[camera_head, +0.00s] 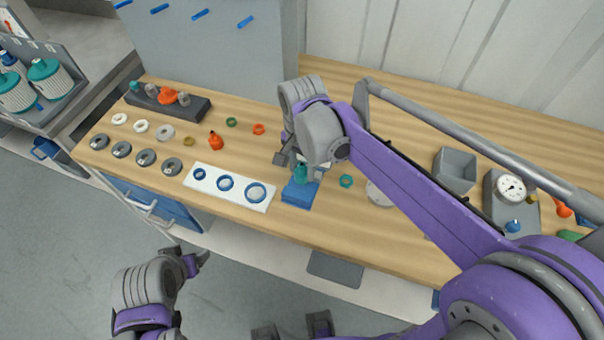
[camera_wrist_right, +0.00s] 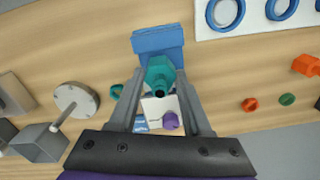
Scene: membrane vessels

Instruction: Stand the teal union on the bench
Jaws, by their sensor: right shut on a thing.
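The teal union (camera_head: 300,174) is held in my right gripper (camera_head: 297,164), just above or at the blue block (camera_head: 299,194) near the bench's front edge. In the right wrist view the teal union (camera_wrist_right: 161,74) shows between the two grey fingers of the right gripper (camera_wrist_right: 165,92), with the blue block (camera_wrist_right: 158,40) right beyond it. I cannot tell whether the union touches the block. My left gripper (camera_head: 200,259) is in front of the bench, over the floor, away from the union; its finger opening is unclear.
A white plate with blue rings (camera_head: 226,187) lies left of the block. A green ring (camera_head: 346,181) lies to its right. Several grey discs (camera_head: 146,157), an orange flask (camera_head: 215,141) and a dark rack (camera_head: 190,106) are further left. A grey bin (camera_head: 455,168) and gauge (camera_head: 511,188) stand right.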

